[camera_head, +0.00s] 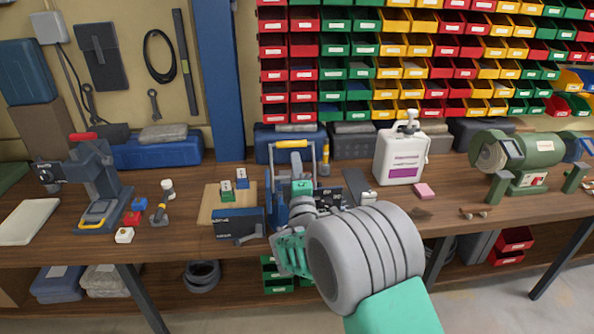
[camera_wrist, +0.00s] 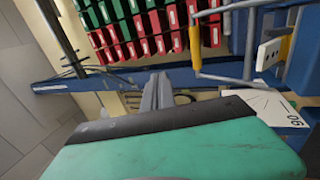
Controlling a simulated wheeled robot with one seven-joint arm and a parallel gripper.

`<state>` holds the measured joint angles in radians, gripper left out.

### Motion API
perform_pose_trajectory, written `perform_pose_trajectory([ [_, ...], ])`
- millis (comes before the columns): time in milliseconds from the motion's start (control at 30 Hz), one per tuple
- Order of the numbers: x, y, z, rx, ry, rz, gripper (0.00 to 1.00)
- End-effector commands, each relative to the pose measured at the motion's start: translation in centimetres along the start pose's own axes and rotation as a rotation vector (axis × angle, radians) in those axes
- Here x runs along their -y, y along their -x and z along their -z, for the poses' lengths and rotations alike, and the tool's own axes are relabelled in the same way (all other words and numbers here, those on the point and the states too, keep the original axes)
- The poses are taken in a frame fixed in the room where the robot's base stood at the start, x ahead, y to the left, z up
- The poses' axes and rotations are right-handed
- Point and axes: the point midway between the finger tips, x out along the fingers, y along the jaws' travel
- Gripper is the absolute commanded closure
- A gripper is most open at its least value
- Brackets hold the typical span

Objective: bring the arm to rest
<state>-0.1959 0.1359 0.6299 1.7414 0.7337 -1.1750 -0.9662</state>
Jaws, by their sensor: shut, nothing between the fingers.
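My gripper (camera_wrist: 158,92) shows in the wrist view as two grey fingers pressed together beyond the teal hand, with nothing between them. In the head view my arm comes in from the lower right with a grey ringed joint, and the teal hand is over the front edge of the workbench (camera_head: 455,220). The fingertips are hard to make out there. The handle also shows at the right of the wrist view (camera_wrist: 283,45). The arm hides part of the carrier's surroundings.
A dark blue box (camera_head: 238,223) sits left of the hand, by a wooden board (camera_head: 211,203) with small green and blue blocks. A white jug (camera_head: 400,157), pink block (camera_head: 424,191) and bench grinder (camera_head: 527,160) stand right.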

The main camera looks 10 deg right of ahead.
Motion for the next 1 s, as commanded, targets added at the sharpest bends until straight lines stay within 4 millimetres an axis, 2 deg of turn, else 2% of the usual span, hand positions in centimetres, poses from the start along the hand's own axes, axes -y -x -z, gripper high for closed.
perform_pose_trajectory([
  [133,-0.3,0.6,-0.2,0.004,-0.052,0.003,1.0],
  [167,0.3,0.6,-0.6,0.023,-0.092,0.027,1.0],
  [267,4.6,1.3,-3.3,0.16,-0.251,0.186,1.0],
  [333,9.4,3.3,-5.0,0.297,-0.391,0.348,1.0],
  [400,14.2,6.9,-6.1,0.434,-0.498,0.514,1.0],
  [467,17.8,10.8,-6.7,0.557,-0.574,0.653,1.0],
  [500,19.8,13.7,-6.9,0.645,-0.619,0.746,1.0],
  [567,22.1,18.4,-6.8,0.782,-0.676,0.883,1.0],
  [600,22.9,21.8,-6.5,0.879,-0.708,0.976,1.0],
  [667,23.0,26.8,-5.8,1.021,-0.75,1.108,1.0],
  [700,22.3,29.8,-5.1,1.11,-0.768,1.19,1.0],
  [767,20.5,33.9,-4.2,1.229,-0.785,1.301,1.0],
  [800,18.8,36.2,-3.6,1.292,-0.791,1.368,1.0],
  [867,15.9,39.1,-2.7,1.362,-0.794,1.46,1.0],
  [900,13.7,40.7,-2.2,1.387,-0.796,1.513,1.0],
  [967,10.1,42.0,-1.6,1.369,-0.818,1.573,1.0],
  [1000,8.3,41.9,-1.3,1.329,-0.857,1.574,1.0],
])
